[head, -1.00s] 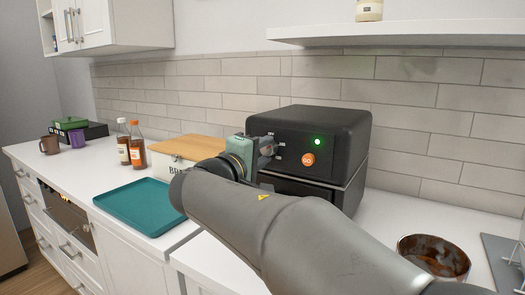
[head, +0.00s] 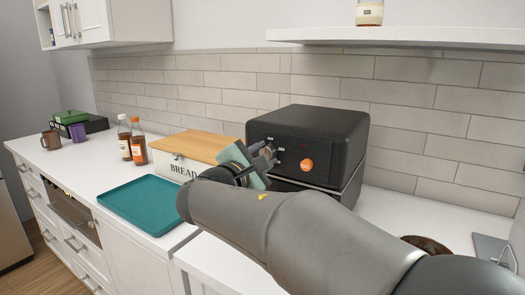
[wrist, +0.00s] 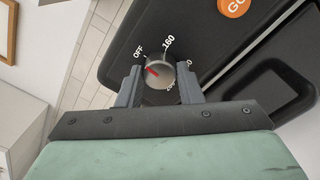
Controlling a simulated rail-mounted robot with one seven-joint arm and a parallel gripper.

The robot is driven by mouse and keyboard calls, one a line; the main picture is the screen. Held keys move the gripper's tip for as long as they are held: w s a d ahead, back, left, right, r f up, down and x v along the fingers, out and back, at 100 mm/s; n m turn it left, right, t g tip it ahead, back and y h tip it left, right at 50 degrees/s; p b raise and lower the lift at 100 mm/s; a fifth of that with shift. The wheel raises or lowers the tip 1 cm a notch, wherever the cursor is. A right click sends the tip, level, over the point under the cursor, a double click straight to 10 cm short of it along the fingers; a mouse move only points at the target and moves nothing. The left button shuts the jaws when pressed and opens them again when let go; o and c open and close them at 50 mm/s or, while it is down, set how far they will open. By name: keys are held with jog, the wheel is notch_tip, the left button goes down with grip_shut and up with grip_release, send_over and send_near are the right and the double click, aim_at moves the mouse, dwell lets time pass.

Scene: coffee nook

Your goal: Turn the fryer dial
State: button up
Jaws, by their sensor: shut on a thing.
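The fryer (head: 330,130) is a black box with a drawer front on the counter. Its dial (wrist: 158,73) is a round silver knob with a red mark. In the wrist view the mark points towards the OFF label (wrist: 133,55); 160 is printed beside it. My gripper (wrist: 159,80) is shut on the dial, one finger on each side. In the head view my gripper (head: 267,163) is tilted at the left of the fryer's front panel and mostly hides the dial. The indicator light above the orange GO button (head: 307,165) is not green.
A bread box (head: 190,150) with a wooden lid stands left of the fryer. A teal tray (head: 145,205) and two sauce bottles (head: 137,145) are further left. A brown bowl (head: 428,243) sits at the right, partly behind my arm.

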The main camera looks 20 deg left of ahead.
jog(key=shift+f+n, duration=0.1)
jog(key=shift+n, duration=0.4)
jog(key=o, duration=1)
jog(key=shift+c, duration=0.2)
jog(key=shift+s, duration=0.1)
jog(key=v, duration=1.7)
jog(key=shift+s, duration=0.1)
